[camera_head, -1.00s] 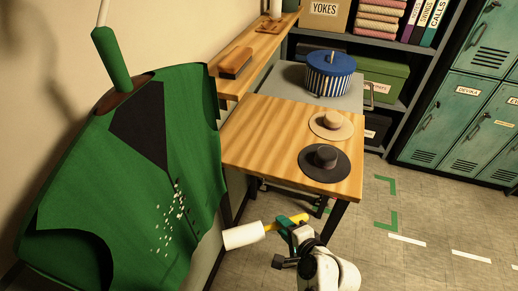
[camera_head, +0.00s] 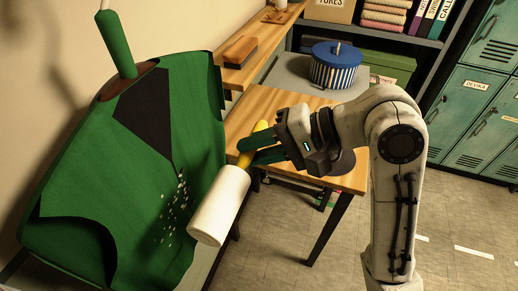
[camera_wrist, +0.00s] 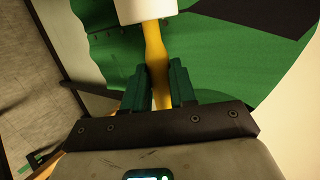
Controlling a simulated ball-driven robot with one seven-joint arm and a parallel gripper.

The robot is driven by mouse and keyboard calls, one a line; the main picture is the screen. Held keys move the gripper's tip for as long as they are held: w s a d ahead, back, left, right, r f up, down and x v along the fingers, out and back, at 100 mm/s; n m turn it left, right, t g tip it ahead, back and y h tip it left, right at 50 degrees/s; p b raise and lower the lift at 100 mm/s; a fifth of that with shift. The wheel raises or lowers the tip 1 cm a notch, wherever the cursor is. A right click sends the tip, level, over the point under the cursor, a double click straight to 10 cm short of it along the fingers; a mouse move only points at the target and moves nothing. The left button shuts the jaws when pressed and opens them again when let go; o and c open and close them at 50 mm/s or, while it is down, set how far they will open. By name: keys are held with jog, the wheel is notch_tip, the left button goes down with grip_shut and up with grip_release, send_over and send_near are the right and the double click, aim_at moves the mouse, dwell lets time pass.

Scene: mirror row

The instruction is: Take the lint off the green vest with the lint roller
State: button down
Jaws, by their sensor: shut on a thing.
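The green vest (camera_head: 92,195) hangs on a form at the left of the head view, with a dark V-shaped neck opening. White lint specks (camera_head: 172,210) are scattered on its lower front, near the right edge. The lint roller (camera_head: 219,205) has a white cylinder and a yellow handle. My gripper (camera_head: 262,147) is shut on the yellow handle, with the white cylinder pointing down and left. The cylinder is close to the vest's right edge; I cannot tell if it touches. In the wrist view the handle (camera_wrist: 155,60) lies between my fingers (camera_wrist: 160,85), with the vest (camera_wrist: 220,60) behind.
A wooden table (camera_head: 262,105) stands behind my gripper, its hats mostly hidden by my arm. A brush (camera_head: 240,50) lies on a wooden shelf by the wall. Green lockers (camera_head: 480,110) stand at the right.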

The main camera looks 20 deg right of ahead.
jog(key=w+a+b, duration=0.3)
jog(key=w+a, duration=0.1)
jog(key=a, duration=0.1)
jog(key=shift+a+b, duration=0.2)
jog(key=shift+b, duration=0.15)
jog(key=shift+w+a+p, duration=0.55)
jog(key=shift+w+a, duration=0.35)
jog(key=shift+a, duration=0.1)
dwell(1.2)
dwell(0.4)
